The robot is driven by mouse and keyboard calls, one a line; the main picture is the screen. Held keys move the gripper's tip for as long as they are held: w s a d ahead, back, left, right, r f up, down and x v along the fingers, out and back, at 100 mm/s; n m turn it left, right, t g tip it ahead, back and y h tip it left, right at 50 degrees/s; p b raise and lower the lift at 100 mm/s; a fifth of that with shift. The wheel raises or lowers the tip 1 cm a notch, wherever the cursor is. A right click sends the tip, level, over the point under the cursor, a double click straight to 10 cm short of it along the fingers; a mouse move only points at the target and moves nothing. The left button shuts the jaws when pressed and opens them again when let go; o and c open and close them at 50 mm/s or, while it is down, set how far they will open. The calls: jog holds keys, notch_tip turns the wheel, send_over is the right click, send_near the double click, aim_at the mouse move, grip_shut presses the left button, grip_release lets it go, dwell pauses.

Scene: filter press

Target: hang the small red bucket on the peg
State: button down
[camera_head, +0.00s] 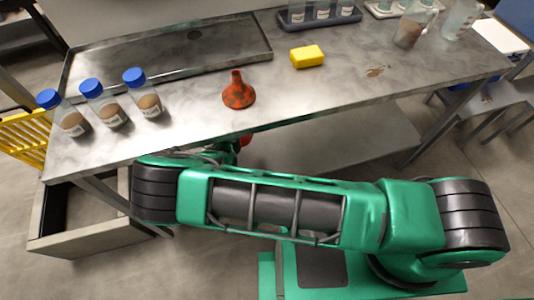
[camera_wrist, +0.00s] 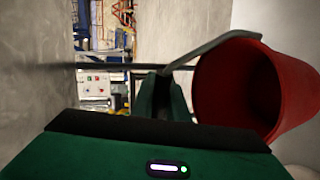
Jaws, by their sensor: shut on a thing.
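The small red bucket (camera_wrist: 245,85) is at the right of the wrist view, tipped sideways in the picture, with its dark open mouth facing left. Its grey handle (camera_wrist: 210,46) runs from the rim to the fingertips of my gripper (camera_wrist: 162,75). My gripper is shut on this handle. In the head view only a sliver of red (camera_head: 245,140) shows behind my arm, just off the bench's front edge, and my gripper is mostly hidden there. A thin dark bar crosses the wrist view behind the fingers; I cannot tell whether it is the peg.
The metal bench (camera_head: 330,95) holds a red funnel (camera_head: 238,92), a yellow sponge (camera_head: 307,57), a shallow tray (camera_head: 170,60) and several blue-capped bottles (camera_head: 103,106). An open drawer or bin (camera_head: 90,238) stands below left. A yellow crate (camera_head: 22,138) is at the far left.

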jog(key=s+d+f, duration=0.2)
jog(key=d+f, duration=0.9)
dwell(0.4)
jog(key=c, duration=1.7)
grip_release()
jog(key=shift+f, duration=0.1)
jog(key=shift+c, duration=0.2)
